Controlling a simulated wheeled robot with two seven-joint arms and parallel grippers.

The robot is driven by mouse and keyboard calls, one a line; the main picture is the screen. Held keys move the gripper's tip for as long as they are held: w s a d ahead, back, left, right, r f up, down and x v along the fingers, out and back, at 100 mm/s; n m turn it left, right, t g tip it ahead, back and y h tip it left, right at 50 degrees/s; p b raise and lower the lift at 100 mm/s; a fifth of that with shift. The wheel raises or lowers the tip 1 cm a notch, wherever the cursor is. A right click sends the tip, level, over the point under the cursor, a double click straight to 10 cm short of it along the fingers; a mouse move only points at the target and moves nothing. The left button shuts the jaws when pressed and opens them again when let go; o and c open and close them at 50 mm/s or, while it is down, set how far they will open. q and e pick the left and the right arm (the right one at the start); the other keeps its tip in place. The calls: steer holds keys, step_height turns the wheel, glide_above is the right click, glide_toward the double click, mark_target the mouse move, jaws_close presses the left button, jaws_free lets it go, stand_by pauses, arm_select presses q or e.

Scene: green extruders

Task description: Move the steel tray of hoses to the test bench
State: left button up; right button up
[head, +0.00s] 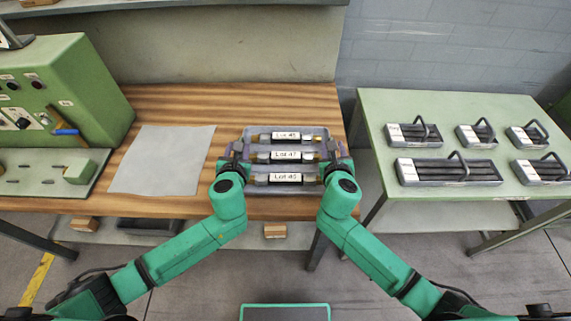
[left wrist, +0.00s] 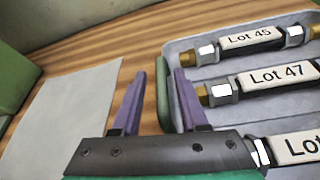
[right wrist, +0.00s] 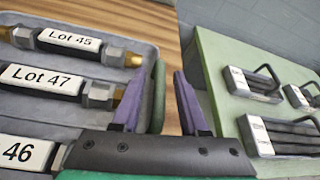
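The grey steel tray (head: 285,146) lies on the wooden bench and holds hoses labelled Lot 45 (head: 286,136), Lot 47 (head: 286,155) and Lot 46 (head: 286,177), whose label is cut off in the left wrist view. My left gripper (head: 235,151) is at the tray's left end. In the left wrist view its fingers (left wrist: 162,98) stand apart on either side of a green handle (left wrist: 163,90). My right gripper (head: 335,151) is at the right end. Its fingers (right wrist: 158,100) likewise stand apart around another green handle (right wrist: 158,90). I cannot tell whether any finger touches a handle.
A grey mat (head: 163,158) lies bare on the wooden bench (head: 222,105), left of the tray. A green machine (head: 65,90) stands further left. A pale green table (head: 450,115) at the right carries several steel racks (head: 447,172); a gap separates it from the bench.

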arm_select(q)
steer(key=v, duration=1.2)
steer(key=shift+s, duration=0.1)
arm_select(e)
steer(key=shift+s, duration=0.15)
steer(key=v, duration=1.2)
